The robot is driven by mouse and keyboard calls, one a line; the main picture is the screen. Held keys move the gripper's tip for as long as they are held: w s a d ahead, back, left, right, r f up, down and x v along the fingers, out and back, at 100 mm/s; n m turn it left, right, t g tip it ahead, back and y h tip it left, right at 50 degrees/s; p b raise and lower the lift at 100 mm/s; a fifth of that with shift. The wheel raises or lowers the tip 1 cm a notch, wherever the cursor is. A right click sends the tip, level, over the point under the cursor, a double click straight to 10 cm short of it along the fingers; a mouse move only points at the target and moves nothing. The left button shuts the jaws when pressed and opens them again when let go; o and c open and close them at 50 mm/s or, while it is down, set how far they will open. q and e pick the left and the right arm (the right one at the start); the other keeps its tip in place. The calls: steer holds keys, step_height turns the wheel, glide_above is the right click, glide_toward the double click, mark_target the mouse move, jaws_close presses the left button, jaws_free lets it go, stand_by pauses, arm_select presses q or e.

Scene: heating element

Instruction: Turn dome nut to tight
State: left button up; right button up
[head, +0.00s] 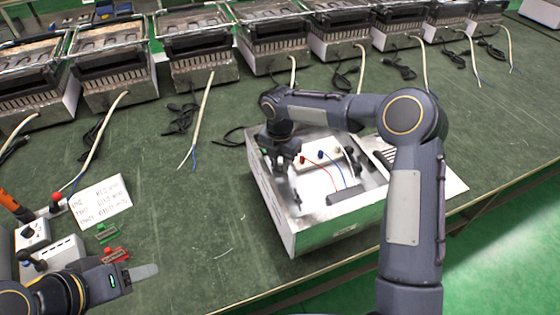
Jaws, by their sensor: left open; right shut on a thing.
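An open metal box (340,236), the heating element's housing, stands on the green bench with a red wire and a blue wire inside it. My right gripper (293,182) reaches down into the box's left part, beside the wires. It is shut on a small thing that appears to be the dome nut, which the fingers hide. How tight the nut sits cannot be seen. My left gripper (138,274) is open and empty, low over the bench at the lower left, well apart from the box.
Several similar heater units (200,65) with loose cables line the back of the bench. A handwritten paper (101,202), a green clip (106,232), a red clip (115,255) and switch boxes (52,250) lie at left. The bench between them and the box is clear.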

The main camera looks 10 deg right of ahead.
steer(key=m, duration=0.4)
steer(key=shift+m, duration=0.3)
steer(key=m, duration=0.4)
steer(key=shift+m, duration=0.3)
steer(key=m, duration=0.4)
steer(key=shift+m, duration=0.3)
steer(key=m, duration=1.3)
steer(key=shift+m, duration=0.3)
steer(key=m, duration=0.4)
steer(key=shift+p, duration=0.35)
steer(key=shift+m, duration=2)
